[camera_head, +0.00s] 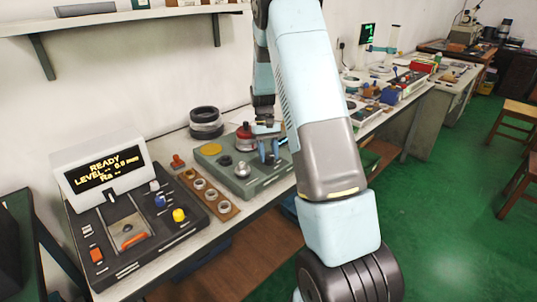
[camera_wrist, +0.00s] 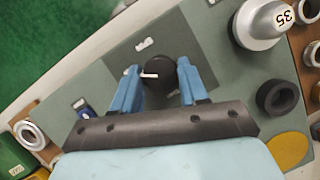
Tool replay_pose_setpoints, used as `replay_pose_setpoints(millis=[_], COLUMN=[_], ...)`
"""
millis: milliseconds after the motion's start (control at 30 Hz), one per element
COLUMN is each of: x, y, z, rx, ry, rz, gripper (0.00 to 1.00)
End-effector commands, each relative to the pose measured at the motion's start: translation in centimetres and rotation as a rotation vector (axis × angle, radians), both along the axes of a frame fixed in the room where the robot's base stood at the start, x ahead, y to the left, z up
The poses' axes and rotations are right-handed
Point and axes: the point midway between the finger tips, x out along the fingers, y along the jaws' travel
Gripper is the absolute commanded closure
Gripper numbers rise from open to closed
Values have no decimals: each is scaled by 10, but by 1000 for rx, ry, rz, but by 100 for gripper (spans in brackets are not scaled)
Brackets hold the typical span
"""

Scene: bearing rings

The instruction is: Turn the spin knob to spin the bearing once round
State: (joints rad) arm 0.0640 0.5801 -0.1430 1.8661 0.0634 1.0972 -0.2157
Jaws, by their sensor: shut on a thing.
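In the wrist view a black round knob (camera_wrist: 158,74) with a white pointer line sits on a dark panel of the grey-green tester. My gripper (camera_wrist: 160,82) has its blue fingers on either side of the knob, shut on it. White marks show on the panel above and left of the knob. In the head view my gripper (camera_head: 270,152) is low over the right part of the tester (camera_head: 215,170), and the knob is hidden there. A silver weight marked 35 (camera_wrist: 260,22) stands on the tester; it also shows in the head view (camera_head: 242,170).
A dark ring (camera_wrist: 279,98) and a yellow disc (camera_wrist: 288,150) are on the tester. A wooden rack of rings (camera_head: 207,192) lies beside it. Left is a machine with a READY display (camera_head: 102,168). Black stacked rings (camera_head: 206,122) stand behind. A wall shelf (camera_head: 120,17) is above.

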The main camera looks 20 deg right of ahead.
Motion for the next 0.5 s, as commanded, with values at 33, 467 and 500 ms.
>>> replay_pose_setpoints(millis=[33, 467, 500], x=[2, 1, 1], y=[1, 0, 0], z=[1, 0, 0], rx=[1, 1, 1], ry=[-6, -3, -3], rz=[2, 2, 2], gripper=[87, 32, 32])
